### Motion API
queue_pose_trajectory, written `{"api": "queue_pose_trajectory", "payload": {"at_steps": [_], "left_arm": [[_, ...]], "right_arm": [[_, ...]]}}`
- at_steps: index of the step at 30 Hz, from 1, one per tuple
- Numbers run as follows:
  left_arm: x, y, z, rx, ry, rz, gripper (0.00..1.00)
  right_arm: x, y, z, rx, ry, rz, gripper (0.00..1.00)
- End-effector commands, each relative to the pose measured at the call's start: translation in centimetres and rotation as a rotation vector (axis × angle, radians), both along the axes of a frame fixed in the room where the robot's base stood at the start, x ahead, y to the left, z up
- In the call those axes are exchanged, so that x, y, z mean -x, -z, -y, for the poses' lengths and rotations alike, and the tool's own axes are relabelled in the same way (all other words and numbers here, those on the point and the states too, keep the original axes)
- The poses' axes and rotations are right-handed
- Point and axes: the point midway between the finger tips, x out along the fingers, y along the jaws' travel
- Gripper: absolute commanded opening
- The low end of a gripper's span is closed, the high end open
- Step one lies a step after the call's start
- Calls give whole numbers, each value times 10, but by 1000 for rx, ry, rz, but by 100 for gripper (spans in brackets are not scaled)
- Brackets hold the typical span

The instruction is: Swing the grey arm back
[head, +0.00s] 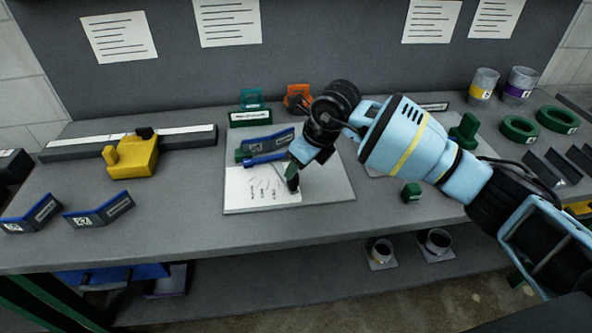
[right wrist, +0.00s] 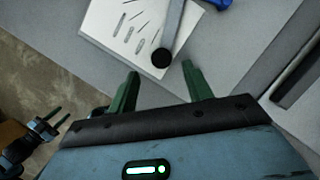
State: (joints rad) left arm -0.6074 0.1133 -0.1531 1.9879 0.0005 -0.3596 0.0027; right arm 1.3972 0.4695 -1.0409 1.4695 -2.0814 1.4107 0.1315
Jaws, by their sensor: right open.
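The grey arm (right wrist: 174,25) is a flat bar ending in a dark round knob (right wrist: 160,57), over a white marked sheet (right wrist: 128,28) in the right wrist view. The sheet also shows in the head view (head: 255,188); there my right gripper (head: 296,168) hides most of the grey arm. My right gripper is open, its two green fingers pointing at the knob. The knob lies near the gap between the fingertips; I cannot tell whether they touch. A small two-pronged shape (right wrist: 47,124) at the wrist view's left edge looks like my left gripper, too small to read.
A blue fixture (head: 268,145) stands on the light board (head: 335,196) behind the sheet. A yellow block (head: 133,157) sits by a long rail at left. A small green block (head: 411,192) and green rings (head: 520,129) lie right. The bench front is mostly clear.

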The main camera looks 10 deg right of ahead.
Motion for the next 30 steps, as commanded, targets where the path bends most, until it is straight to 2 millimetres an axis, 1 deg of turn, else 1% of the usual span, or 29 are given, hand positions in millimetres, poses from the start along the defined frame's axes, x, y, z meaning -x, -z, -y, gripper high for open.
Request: {"api": "queue_pose_trajectory", "payload": {"at_steps": [1, 3, 7, 23, 26, 29, 30], "left_arm": [[-1, -1, 0, 0, 0, 2, 36], [-1, -1, 0, 1, 0, 3, 36], [-1, -2, 0, 0, 1, 4, 36], [0, -1, 0, -1, 0, 1, 36], [-1, -2, 0, -1, 0, 3, 36], [-2, -3, 0, -1, 1, 6, 36], [-2, -4, -1, -1, 0, 7, 36]], "right_arm": [[2, -7, 2, 1, 1, 2, 50], [4, -14, 4, 1, -1, 2, 50], [7, -21, 6, 1, -1, -1, 50], [9, -20, 4, -8, -4, -7, 50], [20, -10, -11, -73, -25, -39, 50], [44, 8, -42, -219, -58, -107, 50], [57, 15, -58, -299, -69, -144, 50]]}}
